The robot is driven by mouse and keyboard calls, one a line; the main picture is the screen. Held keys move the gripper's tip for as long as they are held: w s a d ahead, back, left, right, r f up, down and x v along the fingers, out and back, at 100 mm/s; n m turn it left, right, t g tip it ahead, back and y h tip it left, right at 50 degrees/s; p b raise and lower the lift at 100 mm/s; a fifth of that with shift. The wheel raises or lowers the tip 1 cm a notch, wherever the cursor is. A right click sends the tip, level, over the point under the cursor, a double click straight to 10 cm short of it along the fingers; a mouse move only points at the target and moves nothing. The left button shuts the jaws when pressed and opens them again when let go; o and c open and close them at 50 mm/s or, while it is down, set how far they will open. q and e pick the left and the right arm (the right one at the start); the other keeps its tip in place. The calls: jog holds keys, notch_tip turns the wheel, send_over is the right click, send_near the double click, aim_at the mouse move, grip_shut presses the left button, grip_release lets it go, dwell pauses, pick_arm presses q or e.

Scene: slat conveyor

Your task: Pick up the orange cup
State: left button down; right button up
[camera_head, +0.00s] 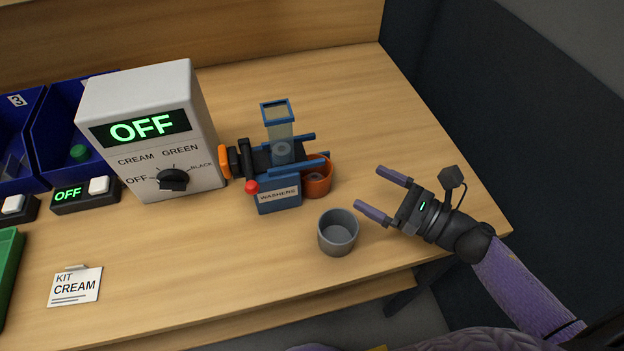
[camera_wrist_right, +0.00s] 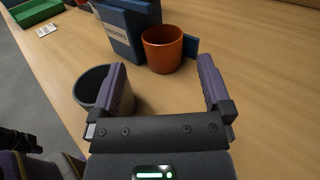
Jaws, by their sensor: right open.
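The orange cup (camera_head: 318,184) stands upright on the table, close against the right side of the washer dispenser (camera_head: 279,197). In the right wrist view the orange cup (camera_wrist_right: 162,49) is ahead of and between the purple fingers (camera_wrist_right: 160,85). My left gripper is not in view.
A grey cup (camera_head: 338,232) stands in front of the dispenser, near the right gripper's lower finger; it also shows in the wrist view (camera_wrist_right: 92,83). A white control box (camera_head: 150,130) stands left of the dispenser. A kit card (camera_head: 76,287) lies at the front left. The table's back right is clear.

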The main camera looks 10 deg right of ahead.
aim_at(326, 191)
notch_tip(326, 191, down, 4)
jog(key=shift+r+b, duration=0.15)
jog(key=shift+b, duration=1.05)
jog(key=x, duration=1)
jog(key=shift+r, duration=0.1)
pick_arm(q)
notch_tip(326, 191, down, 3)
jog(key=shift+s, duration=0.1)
pick_arm(e)
jog(key=c, duration=1)
